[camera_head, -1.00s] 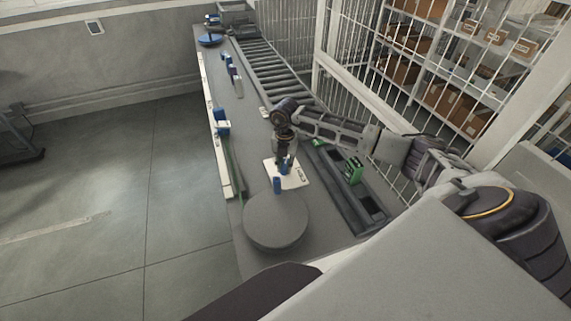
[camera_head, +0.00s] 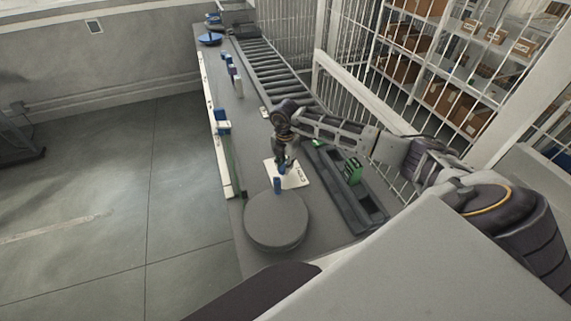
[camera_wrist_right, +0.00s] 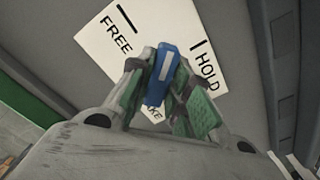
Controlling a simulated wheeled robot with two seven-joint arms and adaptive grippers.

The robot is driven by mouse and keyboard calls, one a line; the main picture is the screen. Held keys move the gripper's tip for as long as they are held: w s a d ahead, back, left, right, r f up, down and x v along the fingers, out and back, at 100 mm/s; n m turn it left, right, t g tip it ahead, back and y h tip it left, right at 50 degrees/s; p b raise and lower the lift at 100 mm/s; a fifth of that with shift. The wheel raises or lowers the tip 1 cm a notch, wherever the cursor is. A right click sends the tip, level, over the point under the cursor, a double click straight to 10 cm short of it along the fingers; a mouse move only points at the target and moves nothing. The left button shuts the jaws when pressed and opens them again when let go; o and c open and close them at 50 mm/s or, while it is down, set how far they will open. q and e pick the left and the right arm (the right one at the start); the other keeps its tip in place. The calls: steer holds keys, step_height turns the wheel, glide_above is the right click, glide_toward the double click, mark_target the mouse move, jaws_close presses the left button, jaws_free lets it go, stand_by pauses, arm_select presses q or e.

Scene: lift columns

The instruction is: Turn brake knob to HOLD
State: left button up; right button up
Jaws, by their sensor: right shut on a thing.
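The brake knob (camera_wrist_right: 162,78) is a blue bar with a white stripe, on a white plate (camera_wrist_right: 103,40) marked FREE and HOLD. In the right wrist view its stripe points up the picture, between the FREE mark and the HOLD mark. My right gripper (camera_wrist_right: 160,85) is shut on the knob, with a green-padded finger on each side. The fingers partly hide the lower lettering. In the head view my right gripper (camera_head: 283,158) reaches down onto the plate (camera_head: 297,178), and the knob is mostly hidden there. My left gripper is not in view.
A round grey disc (camera_head: 276,221) lies in front of the plate, with a small blue post (camera_head: 277,186) between them. A green part (camera_head: 352,171) stands in a dark channel on the right. A roller conveyor (camera_head: 268,68) runs behind. A white fence (camera_head: 365,90) stands to the right.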

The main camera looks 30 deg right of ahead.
steer(key=shift+m+p, duration=0.5)
steer(key=shift+m, duration=1.1)
steer(key=shift+m+p, duration=1.1)
steer(key=shift+m, duration=1.4)
steer(key=o, duration=0.9)
steer(key=shift+r, duration=0.15)
